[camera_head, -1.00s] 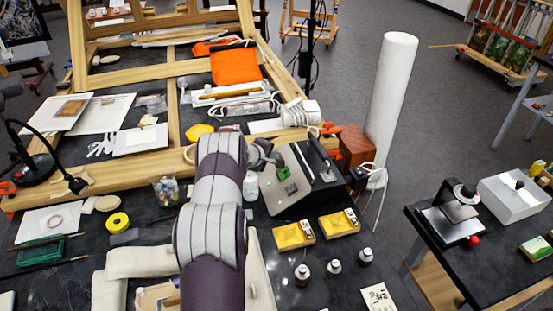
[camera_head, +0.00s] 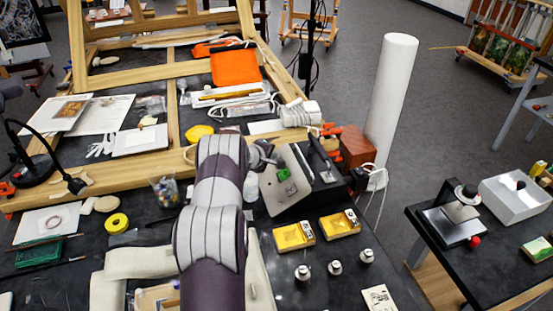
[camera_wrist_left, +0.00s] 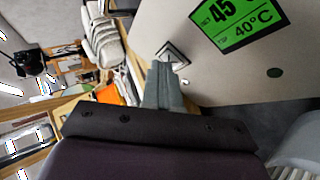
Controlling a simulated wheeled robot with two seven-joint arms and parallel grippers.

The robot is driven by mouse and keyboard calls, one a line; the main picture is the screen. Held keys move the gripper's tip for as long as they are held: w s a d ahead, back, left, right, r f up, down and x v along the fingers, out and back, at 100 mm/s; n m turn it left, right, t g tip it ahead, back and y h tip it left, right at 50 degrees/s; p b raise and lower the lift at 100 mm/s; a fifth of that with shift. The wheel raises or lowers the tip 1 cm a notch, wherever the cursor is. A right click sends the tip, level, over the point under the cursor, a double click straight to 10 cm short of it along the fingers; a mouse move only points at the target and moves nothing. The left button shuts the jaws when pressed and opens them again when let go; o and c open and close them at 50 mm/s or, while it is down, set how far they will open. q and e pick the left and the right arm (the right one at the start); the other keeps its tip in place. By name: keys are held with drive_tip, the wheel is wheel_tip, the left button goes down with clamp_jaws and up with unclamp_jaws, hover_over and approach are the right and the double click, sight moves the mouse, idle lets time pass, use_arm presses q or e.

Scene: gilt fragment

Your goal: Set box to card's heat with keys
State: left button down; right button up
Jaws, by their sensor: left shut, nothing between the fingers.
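The control box (camera_head: 274,193) stands on the dark bench, its pale sloped face showing a small green display (camera_head: 283,174). In the left wrist view the display (camera_wrist_left: 237,22) reads 45 on its upper line, SET, and 40°C on its lower line, TIP. A key with a triangular mark (camera_wrist_left: 174,51) lies on the pale face beside the display. My left gripper (camera_wrist_left: 163,70) is shut and empty, its fingertips at that key; I cannot tell whether they touch. A card with dark writing (camera_head: 378,298) lies at the bottom edge, too small to read. My right gripper is out of view.
A wooden frame (camera_head: 110,178) lies behind. A white column (camera_head: 390,100) rises behind the box.

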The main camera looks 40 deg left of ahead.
use_arm(q)
drive_tip(key=shift+s+a+r, duration=0.25)
drive_tip(key=shift+s+r, duration=0.1)
drive_tip(key=shift+r, duration=0.3)
drive_tip(key=r, duration=0.1)
drive_tip(key=s+a+r+p, duration=0.1)
drive_tip(key=s+r, duration=0.1)
drive_tip(key=r, duration=0.1)
drive_tip(key=shift+a+r, duration=0.1)
drive_tip(key=shift+a, duration=0.25)
